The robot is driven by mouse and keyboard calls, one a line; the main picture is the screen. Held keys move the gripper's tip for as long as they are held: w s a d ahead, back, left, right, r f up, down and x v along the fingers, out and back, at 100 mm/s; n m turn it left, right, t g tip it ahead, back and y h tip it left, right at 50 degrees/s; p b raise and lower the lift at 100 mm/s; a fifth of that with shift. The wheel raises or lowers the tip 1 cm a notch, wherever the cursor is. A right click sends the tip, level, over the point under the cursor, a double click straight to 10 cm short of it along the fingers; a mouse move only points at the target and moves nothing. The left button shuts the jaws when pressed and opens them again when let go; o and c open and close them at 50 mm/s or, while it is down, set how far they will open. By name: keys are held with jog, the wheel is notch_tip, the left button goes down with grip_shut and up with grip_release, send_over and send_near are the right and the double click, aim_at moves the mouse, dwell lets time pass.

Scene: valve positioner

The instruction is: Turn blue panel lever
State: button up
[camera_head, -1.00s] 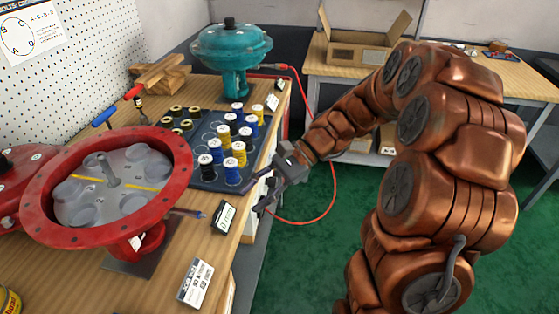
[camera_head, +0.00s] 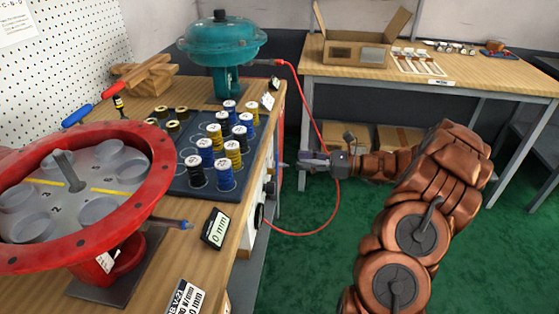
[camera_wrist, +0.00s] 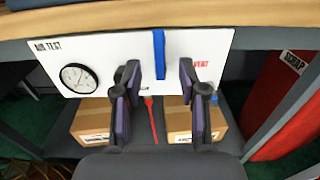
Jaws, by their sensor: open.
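The blue lever (camera_wrist: 159,54) points straight up and down on a white panel (camera_wrist: 110,45) in the wrist view. The panel reads "AIR TEST" at left and "VENT" in red at right. My gripper (camera_wrist: 158,82) is open and empty, facing the panel. Its fingers stand to the left and right below the lever, apart from it. In the head view my gripper (camera_head: 308,160) is off the bench's right side, and the panel (camera_head: 257,208) shows edge-on there. The lever cannot be made out in the head view.
A gauge (camera_wrist: 78,78) sits left on the panel. A red hose (camera_wrist: 150,112) hangs below it, before cardboard boxes (camera_wrist: 196,122). The bench top (camera_wrist: 270,15) overhangs the panel. A red scrap bin (camera_wrist: 285,95) stands at right. Green floor (camera_head: 310,265) lies clear beside the bench.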

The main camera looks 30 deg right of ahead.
jog(key=x, duration=0.7)
jog(key=shift+a, duration=0.15)
jog(key=shift+c, duration=0.2)
grip_shut()
